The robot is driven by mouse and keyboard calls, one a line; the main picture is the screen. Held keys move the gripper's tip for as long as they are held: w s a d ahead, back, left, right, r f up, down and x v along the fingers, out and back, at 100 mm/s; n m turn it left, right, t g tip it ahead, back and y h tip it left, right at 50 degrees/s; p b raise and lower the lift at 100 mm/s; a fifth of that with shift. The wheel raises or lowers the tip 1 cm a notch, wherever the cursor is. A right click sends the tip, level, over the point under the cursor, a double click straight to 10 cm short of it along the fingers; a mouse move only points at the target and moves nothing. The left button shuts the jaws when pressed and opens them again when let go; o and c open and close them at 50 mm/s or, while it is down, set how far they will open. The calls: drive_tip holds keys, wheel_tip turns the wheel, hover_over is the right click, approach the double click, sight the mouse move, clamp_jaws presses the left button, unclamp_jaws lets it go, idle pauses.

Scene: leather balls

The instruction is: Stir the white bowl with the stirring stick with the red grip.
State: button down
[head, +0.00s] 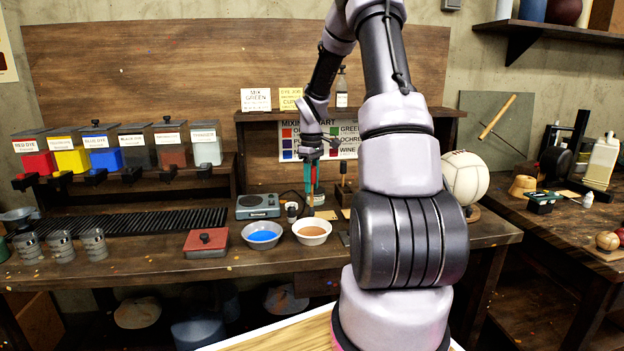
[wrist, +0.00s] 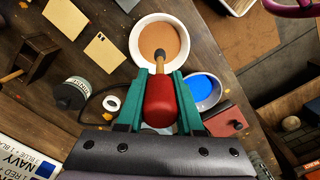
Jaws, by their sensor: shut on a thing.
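The white bowl (head: 312,240) stands near the front of the bench and holds brown liquid. It also shows at the top of the wrist view (wrist: 134,40). My gripper (head: 312,183) is above and a little behind the bowl, with teal fingers pointing down. In the wrist view my gripper (wrist: 159,76) is shut on the red grip of the stirring stick (wrist: 160,104).
A metal bowl of blue liquid (head: 262,242) stands just left of the white bowl. A red-lidded box (head: 207,243) and a scale (head: 258,206) are further left. A low shelf with bottles and signs is behind my gripper. A white ball (head: 465,178) is to the right.

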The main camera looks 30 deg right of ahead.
sight(313, 208)
drive_tip(key=shift+d+f, duration=0.1)
drive_tip(key=shift+f, duration=3.65)
drive_tip(key=shift+d, duration=0.1)
